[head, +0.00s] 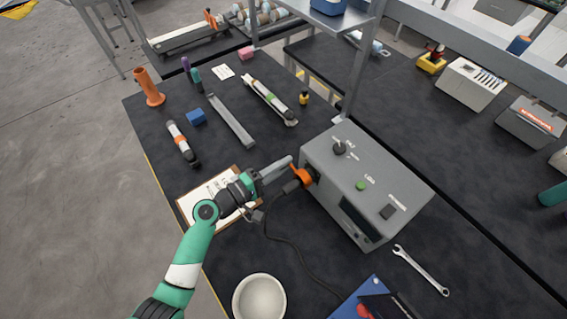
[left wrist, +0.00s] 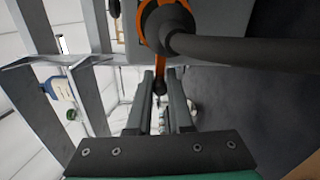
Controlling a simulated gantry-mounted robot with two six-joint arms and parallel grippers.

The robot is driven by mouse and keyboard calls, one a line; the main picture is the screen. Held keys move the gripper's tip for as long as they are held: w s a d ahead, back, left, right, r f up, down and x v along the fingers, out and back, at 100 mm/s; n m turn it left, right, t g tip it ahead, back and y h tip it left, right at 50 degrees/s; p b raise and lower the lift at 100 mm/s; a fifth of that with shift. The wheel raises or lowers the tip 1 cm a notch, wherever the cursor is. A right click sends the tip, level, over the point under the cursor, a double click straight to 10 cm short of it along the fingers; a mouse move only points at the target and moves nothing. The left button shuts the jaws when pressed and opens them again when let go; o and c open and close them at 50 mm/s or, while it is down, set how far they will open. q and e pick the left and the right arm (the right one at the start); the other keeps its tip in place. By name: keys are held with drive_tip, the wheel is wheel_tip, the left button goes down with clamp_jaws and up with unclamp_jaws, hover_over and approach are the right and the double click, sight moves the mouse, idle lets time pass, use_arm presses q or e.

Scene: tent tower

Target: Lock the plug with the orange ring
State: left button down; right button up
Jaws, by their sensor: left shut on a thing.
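The grey box (head: 368,185) stands on the dark table. The dark plug (head: 291,187) sits at its left face, with a black cable trailing from it. The orange ring (head: 301,177) is around the plug, against the box. In the left wrist view the orange ring (left wrist: 146,12) and the thick grey cable (left wrist: 240,48) fill the top. My left gripper (head: 288,162) reaches in from the left beside the ring. The plug's contacts are hidden. My right gripper is out of view.
A clipboard (head: 190,208) lies under my left arm. A white bowl (head: 259,298) stands at the front, a wrench (head: 421,270) right of the box. Grey bar (head: 231,121), blue block (head: 196,117) and orange holder (head: 148,88) lie farther back. A shelf post rises behind the box.

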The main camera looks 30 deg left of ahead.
use_arm(q)
drive_tip(key=shift+f+n, duration=0.2)
drive_tip(key=shift+n, duration=0.1)
drive_tip(key=c, duration=0.8)
unclamp_jaws()
drive_tip(key=shift+c, duration=0.2)
drive_tip(key=p+v, duration=0.1)
drive_tip(key=v, duration=1)
drive_tip(key=shift+s, duration=0.3)
drive_tip(key=shift+r, duration=0.15)
